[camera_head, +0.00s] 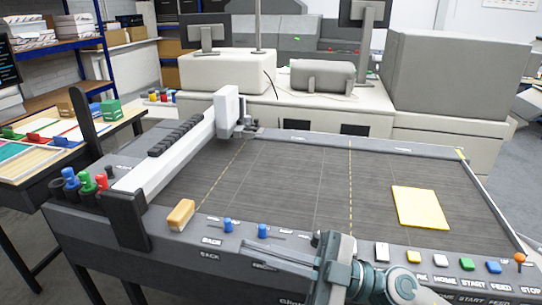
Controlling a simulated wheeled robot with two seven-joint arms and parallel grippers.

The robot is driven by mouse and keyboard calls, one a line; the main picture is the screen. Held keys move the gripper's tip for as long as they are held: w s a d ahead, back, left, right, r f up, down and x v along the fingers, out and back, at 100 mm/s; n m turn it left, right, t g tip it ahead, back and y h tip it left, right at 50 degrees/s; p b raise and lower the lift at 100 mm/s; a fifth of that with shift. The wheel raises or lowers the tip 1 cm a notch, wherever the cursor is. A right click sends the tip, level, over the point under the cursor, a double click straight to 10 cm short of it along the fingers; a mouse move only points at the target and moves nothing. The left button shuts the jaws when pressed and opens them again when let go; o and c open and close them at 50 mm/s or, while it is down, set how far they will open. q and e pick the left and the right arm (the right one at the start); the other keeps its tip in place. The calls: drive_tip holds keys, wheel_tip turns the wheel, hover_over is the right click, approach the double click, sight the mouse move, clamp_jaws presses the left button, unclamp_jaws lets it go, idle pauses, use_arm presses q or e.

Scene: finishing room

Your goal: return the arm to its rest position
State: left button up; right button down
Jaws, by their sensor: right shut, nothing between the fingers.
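My right arm (395,285) reaches in at the bottom of the head view, over the front control panel of a flatbed cutting machine. My right gripper (252,257) points left, low in front of the panel's sliders, and is shut with nothing in it. Its fingers are grey like the panel and hard to make out. It partly hides the front panel and some of its labels. My left gripper is not in view.
The dark cutting bed (290,190) holds a yellow sheet (420,207) at right. A white gantry (170,160) spans its left side. A tan block (181,214) and blue sliders (228,225) sit on the front edge. Buttons (440,258) line the panel's right. A side table (75,145) stands left.

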drive_tip(key=w+d+f+m+t+h, duration=0.5)
drive_tip(key=w+d+m+t+h, duration=0.6)
drive_tip(key=m+t, duration=0.7)
drive_tip(key=s+d+f+m+g+h, duration=0.3)
drive_tip(key=d+f+h, duration=0.2)
drive_tip(key=f, duration=0.4)
drive_tip(key=s+d+f+m+g+h, duration=0.25)
drive_tip(key=d+f+h, duration=0.25)
drive_tip(key=f, duration=0.5)
drive_tip(key=s+d+f+n+g, duration=0.1)
drive_tip(key=s+d+f+g, duration=0.1)
drive_tip(key=s+f+g, duration=0.65)
drive_tip(key=s+d+f+g, duration=0.1)
drive_tip(key=s+f+g, duration=0.2)
drive_tip(key=s+f, duration=1.1)
drive_tip(key=f, duration=1)
drive_tip(key=s+f, duration=0.2)
drive_tip(key=f, duration=1.1)
drive_tip(key=s+d+f+g, duration=0.2)
drive_tip(key=s+d+f, duration=0.1)
drive_tip(key=s+f, duration=1.5)
drive_tip(key=shift+s+d+f+n+b, duration=0.15)
drive_tip(key=shift+s+f+n+b, duration=0.3)
drive_tip(key=shift+f, duration=0.1)
